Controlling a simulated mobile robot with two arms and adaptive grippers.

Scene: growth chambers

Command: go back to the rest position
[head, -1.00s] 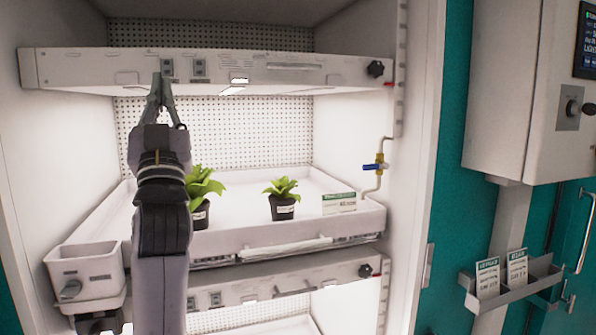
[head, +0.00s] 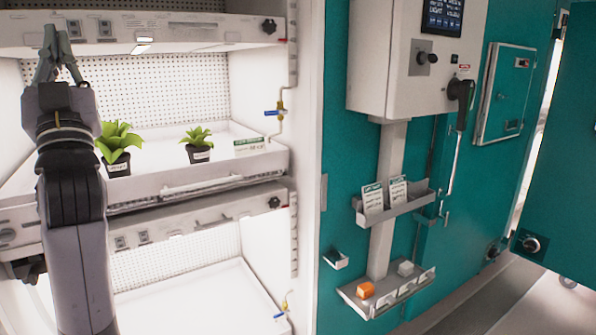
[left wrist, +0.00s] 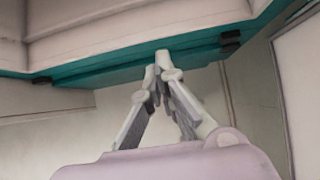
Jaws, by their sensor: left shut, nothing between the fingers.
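My left gripper (head: 52,38) is raised at the left of the head view, in front of the open growth chamber and level with its upper light panel (head: 200,30). Its fingers point up, meet at the tips, and hold nothing. In the left wrist view the fingertips (left wrist: 160,62) are together below a pale surface with a teal edge (left wrist: 140,65). Whether they touch it cannot be told. My right gripper is not in view.
Two potted plants (head: 117,160) (head: 198,148) and a green-and-white card (head: 262,144) stand on the upper shelf tray (head: 215,185). A control box (head: 385,70) projects at the right. Below it are a card holder (head: 400,208) and a small shelf (head: 370,300). Bare floor (head: 480,290) shows lower right.

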